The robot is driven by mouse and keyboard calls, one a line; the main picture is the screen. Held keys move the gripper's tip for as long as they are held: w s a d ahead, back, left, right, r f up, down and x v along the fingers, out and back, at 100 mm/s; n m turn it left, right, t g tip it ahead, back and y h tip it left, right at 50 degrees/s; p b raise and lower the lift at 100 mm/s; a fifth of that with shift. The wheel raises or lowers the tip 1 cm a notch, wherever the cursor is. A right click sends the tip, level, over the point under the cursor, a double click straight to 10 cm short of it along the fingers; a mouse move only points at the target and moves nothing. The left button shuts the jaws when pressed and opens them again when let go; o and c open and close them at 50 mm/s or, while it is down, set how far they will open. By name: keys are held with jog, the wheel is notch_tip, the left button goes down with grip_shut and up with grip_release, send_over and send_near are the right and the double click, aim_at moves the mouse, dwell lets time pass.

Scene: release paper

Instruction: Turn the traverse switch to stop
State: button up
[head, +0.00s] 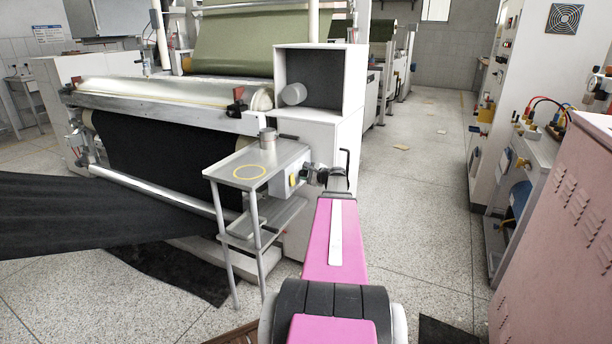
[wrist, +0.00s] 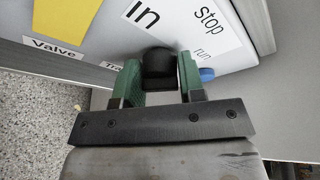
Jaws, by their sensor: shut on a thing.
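The traverse switch is a black knob (wrist: 158,64) on a pale panel, beneath a white label (wrist: 200,30) reading "in", "stop" and "run". A sign starting "Tra" is partly hidden by my finger. My gripper (wrist: 158,84) is shut on the knob, one green finger pad on each side. The pointer on the knob cannot be made out. In the head view my gripper (head: 311,177) reaches the small control box (head: 292,181) on the machine's side. The knob is hidden there.
A blue button (wrist: 207,74) sits just right of the right finger. A yellow plate (wrist: 65,18) and a "Valve" sign (wrist: 54,48) are at the left. A pink cabinet (head: 560,240) is at the right.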

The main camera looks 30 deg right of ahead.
jog(key=n+t, duration=0.1)
jog(key=n, duration=0.1)
jog(key=n+t, duration=0.1)
jog(key=n, duration=0.2)
jog(key=shift+f+n+t+h, duration=0.1)
jog(key=shift+n+t+h, duration=0.2)
dwell(0.4)
jog(key=o, duration=0.9)
jog(key=shift+s, duration=0.1)
jog(key=v, duration=1)
jog(key=shift+s, duration=0.4)
